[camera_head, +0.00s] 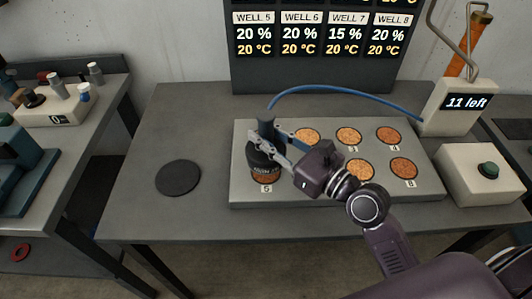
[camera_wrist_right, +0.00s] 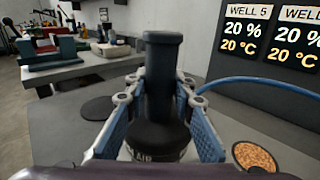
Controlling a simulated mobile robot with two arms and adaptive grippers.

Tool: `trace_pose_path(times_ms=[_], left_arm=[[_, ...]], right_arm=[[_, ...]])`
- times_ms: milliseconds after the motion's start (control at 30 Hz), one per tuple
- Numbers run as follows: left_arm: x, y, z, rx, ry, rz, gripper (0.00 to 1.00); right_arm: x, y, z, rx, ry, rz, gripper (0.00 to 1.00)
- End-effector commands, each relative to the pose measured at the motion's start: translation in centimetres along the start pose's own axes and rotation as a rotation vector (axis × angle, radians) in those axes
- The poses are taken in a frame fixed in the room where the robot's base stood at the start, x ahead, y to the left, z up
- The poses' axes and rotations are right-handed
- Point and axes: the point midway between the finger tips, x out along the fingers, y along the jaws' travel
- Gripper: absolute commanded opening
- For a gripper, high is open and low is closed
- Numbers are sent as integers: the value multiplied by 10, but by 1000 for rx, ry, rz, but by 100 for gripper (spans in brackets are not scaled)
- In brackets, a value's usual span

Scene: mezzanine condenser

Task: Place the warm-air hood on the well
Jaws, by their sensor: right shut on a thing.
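The dark warm-air hood (camera_head: 262,160), with a neck on top and a blue hose (camera_head: 340,90), is in my right gripper (camera_head: 268,142). In the right wrist view the hood (camera_wrist_right: 160,90) stands upright between the two blue-padded fingers (camera_wrist_right: 158,112), which are shut on its neck. In the head view it is at the left end of the grey well plate (camera_head: 340,198). It covers the back part of well 5 (camera_head: 266,178), whose orange-brown front edge shows. I cannot tell whether it touches the plate. My left gripper is not in view.
Other filled wells, such as well 8 (camera_head: 404,168), show on the plate. The hose runs to a box reading "11 left" (camera_head: 464,102). A round dark mat (camera_head: 178,178) lies left of the plate. A green-button box (camera_head: 482,178) stands right. The table's front left is clear.

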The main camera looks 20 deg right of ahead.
Motion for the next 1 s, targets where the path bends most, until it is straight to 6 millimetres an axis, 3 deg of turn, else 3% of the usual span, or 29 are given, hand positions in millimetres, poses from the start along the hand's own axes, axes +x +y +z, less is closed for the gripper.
trace_pose_path(times_ms=[333,800,833,1000], left_arm=[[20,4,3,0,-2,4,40],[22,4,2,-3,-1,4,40],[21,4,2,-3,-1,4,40],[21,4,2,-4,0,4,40]], right_arm=[[0,0,-42,-1,-3,-1,0],[0,-1,-49,0,-4,-2,0],[0,0,-49,1,-1,-1,26],[0,0,-49,1,0,-1,40]])
